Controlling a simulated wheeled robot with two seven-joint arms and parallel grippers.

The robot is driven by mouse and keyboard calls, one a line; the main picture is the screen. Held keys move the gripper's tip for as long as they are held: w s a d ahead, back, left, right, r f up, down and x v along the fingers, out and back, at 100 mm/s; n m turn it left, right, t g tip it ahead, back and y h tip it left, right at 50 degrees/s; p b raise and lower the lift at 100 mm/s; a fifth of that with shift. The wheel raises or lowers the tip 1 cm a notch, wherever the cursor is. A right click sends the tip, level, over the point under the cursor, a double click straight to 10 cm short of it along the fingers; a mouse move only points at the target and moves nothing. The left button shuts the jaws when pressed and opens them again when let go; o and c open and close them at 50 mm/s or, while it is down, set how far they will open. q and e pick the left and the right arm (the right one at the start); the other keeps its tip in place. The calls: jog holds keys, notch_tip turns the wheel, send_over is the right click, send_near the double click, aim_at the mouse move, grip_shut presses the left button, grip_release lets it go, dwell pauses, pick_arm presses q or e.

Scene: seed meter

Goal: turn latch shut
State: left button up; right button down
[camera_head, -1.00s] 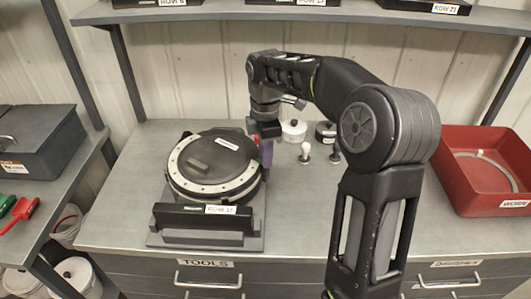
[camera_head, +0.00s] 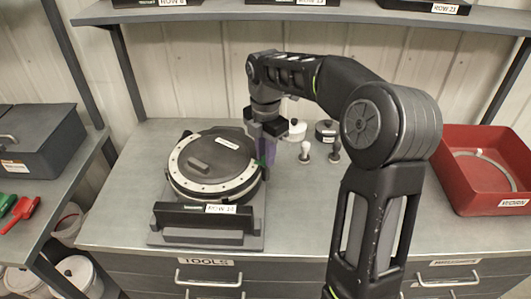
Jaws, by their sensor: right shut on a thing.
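The seed meter is a round dark housing with a pale, dotted rim (camera_head: 181,182). It stands on a grey base (camera_head: 160,238) on the bench. At its right edge is a small purple latch (camera_head: 269,152), with a bit of green beside it. My right gripper (camera_head: 267,138) comes down over the latch from above and is shut on it. The gripper's dark jaws hide the latch's upper part, and its exact angle is hard to tell. My left gripper is not in view.
A black bar with a row label (camera_head: 178,216) lies along the front of the base. Small knobbed parts (camera_head: 305,153) and two lidded pots stand right of the gripper. A red bin (camera_head: 460,195) sits at the far right. The front bench is clear.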

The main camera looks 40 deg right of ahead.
jog(key=c, duration=1.3)
grip_release()
jog(key=shift+o, duration=0.2)
jog(key=shift+r, duration=0.65)
notch_tip(320, 180, up, 4)
jog(key=shift+r+b, duration=0.1)
jog(key=shift+b, duration=0.3)
jog(key=shift+r+p, duration=0.85)
jog(key=shift+p, duration=0.05)
jog(key=shift+r+p, duration=0.3)
jog(key=shift+r, duration=0.1)
